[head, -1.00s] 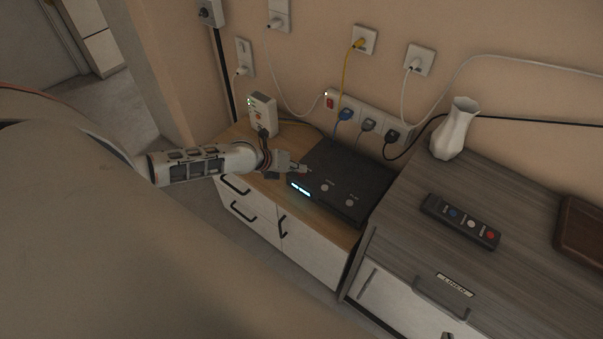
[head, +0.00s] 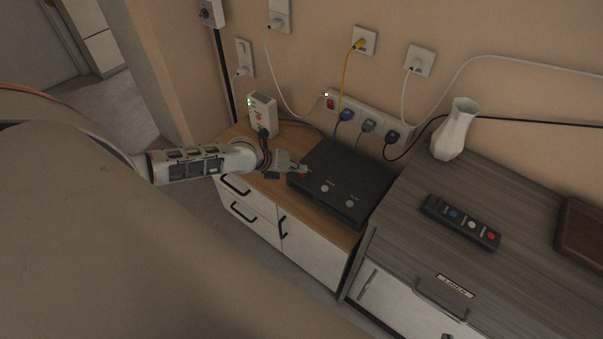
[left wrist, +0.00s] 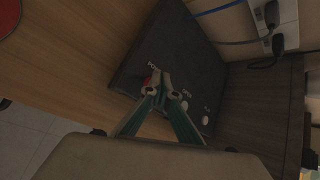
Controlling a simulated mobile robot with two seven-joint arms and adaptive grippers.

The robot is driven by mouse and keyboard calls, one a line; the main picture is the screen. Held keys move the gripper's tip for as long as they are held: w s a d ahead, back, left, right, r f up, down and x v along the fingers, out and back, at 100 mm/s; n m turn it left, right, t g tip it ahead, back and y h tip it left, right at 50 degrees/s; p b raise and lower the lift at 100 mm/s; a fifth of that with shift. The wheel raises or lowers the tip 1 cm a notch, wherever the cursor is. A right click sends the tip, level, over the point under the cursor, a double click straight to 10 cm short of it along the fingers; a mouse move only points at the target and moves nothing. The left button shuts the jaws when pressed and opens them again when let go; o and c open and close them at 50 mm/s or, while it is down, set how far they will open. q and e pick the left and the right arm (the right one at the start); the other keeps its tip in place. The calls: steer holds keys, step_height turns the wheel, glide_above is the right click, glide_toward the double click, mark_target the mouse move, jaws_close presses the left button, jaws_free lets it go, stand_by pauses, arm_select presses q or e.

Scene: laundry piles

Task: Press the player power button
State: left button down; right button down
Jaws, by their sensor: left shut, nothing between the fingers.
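The player (head: 345,180) is a flat black box on the wooden top of a low cabinet. Two pale round buttons (head: 325,188) show on its top, and its front display is dark. My left gripper (head: 306,169) is shut and empty, its tips at the player's left top corner. In the left wrist view the player (left wrist: 178,45) lies under the shut gripper (left wrist: 158,78). A red button (left wrist: 147,83) beside a white label shows partly behind the fingertips. I cannot tell whether they touch it. My right gripper is not in view.
A white boxed device (head: 262,112) with green lights stands behind my gripper. A power strip (head: 368,119) with several plugs and cables runs along the wall. On the grey dresser to the right are a white vase (head: 455,132) and a remote (head: 461,222).

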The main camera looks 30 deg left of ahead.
mark_target(300, 175)
arm_select(q)
steer(key=shift+r, duration=0.3)
steer(key=shift+r+p, duration=2.2)
steer(key=shift+r, duration=0.85)
steer(key=shift+f, duration=0.1)
